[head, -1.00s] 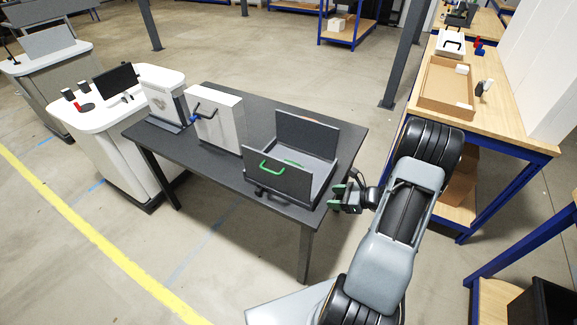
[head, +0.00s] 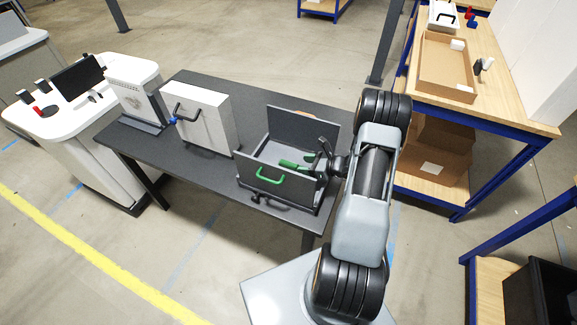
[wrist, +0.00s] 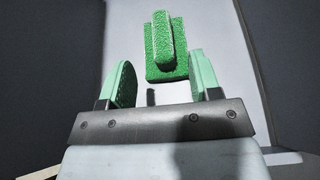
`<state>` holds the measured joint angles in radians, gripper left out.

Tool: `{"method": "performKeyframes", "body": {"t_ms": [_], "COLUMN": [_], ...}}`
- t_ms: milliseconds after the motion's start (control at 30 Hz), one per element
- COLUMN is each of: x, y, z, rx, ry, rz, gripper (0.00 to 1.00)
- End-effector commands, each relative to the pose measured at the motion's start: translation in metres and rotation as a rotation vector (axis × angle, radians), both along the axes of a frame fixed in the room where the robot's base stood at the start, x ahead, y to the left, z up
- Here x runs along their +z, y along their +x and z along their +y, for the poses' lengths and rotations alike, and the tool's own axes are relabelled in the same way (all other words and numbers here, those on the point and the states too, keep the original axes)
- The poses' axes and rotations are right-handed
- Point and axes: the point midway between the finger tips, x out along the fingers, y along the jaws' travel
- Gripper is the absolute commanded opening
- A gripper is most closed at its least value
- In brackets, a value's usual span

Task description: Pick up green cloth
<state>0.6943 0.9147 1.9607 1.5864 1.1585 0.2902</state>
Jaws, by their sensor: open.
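The green cloth (wrist: 166,50) shows in the wrist view as a textured green pad with a raised strip along its middle. It lies on the light floor of a dark grey open box (head: 272,181), and it also shows in the head view (head: 287,163). My gripper (wrist: 162,80) is open, its two pale green fingertips spread on either side of a gap just short of the cloth. Nothing is between the fingers. In the head view my gripper (head: 311,160) reaches into the box from the right, close beside the cloth.
The box has upright walls and a green front handle (head: 270,177); it stands on a dark table (head: 190,148). A white case (head: 207,122) with a black handle stands to the left. A wooden bench (head: 496,98) holding a cardboard tray (head: 446,69) is at the right.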

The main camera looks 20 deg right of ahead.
Motion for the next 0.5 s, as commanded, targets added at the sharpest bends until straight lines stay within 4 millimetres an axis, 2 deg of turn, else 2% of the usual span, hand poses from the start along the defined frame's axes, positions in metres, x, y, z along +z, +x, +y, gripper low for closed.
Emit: {"method": "performKeyframes", "body": {"t_ms": [333, 500], "x": [-0.007, -0.014], "y": [0.017, 0.034], "z": [0.015, 0.028], "rx": [0.000, 0.001], "ry": [-0.001, 0.000], "rz": [-0.001, 0.001], "gripper": [0.57, 0.57]}}
